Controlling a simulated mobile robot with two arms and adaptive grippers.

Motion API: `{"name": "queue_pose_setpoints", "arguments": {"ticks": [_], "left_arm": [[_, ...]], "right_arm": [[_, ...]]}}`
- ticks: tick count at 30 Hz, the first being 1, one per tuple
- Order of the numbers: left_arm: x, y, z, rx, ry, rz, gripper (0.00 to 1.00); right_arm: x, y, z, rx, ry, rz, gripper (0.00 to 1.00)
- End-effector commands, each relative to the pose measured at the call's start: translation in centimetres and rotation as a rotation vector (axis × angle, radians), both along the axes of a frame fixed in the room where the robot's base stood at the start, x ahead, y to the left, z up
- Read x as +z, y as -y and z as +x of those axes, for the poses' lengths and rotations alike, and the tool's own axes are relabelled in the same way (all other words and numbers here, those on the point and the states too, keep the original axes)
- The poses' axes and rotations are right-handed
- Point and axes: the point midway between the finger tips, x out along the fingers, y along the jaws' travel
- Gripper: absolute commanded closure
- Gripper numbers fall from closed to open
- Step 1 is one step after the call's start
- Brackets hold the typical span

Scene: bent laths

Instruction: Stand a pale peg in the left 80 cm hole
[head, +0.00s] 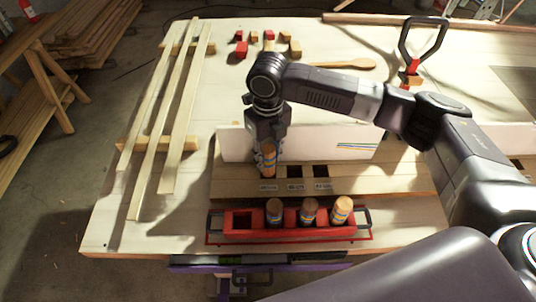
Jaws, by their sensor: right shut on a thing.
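My right gripper (268,143) points down and is shut on a wooden peg (268,159) with a blue band. The peg is upright over the left hole of a wooden board (236,181). The gripper and peg cover that hole, so I cannot tell whether the peg's end is inside it. The middle hole (294,171) and right hole (321,171) look dark and empty. Small labels lie in front of the holes, too small to read surely. A red tray (222,238) in front holds three banded pegs, and its left slot is empty. My left gripper is out of view.
A white upright panel (235,143) stands behind the board. Long pale laths (152,150) lie on crosspieces at the left. Red and wooden blocks (241,48) and a wooden spoon-like piece (345,64) lie at the back. A black-handled tool (410,62) stands at the back right.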

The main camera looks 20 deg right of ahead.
Motion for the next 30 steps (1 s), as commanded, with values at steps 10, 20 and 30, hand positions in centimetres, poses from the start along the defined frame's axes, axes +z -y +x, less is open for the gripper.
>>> {"name": "queue_pose_setpoints", "arguments": {"ticks": [10,20,30], "left_arm": [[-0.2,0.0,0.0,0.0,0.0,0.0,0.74],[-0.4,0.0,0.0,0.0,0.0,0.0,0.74],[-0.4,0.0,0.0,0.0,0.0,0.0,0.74]], "right_arm": [[-0.9,0.0,0.0,0.001,0.0,0.001,0.98],[-1.8,0.0,0.0,0.001,0.0,0.001,0.98],[-1.7,0.0,0.0,0.0,0.001,0.0,0.52]]}}
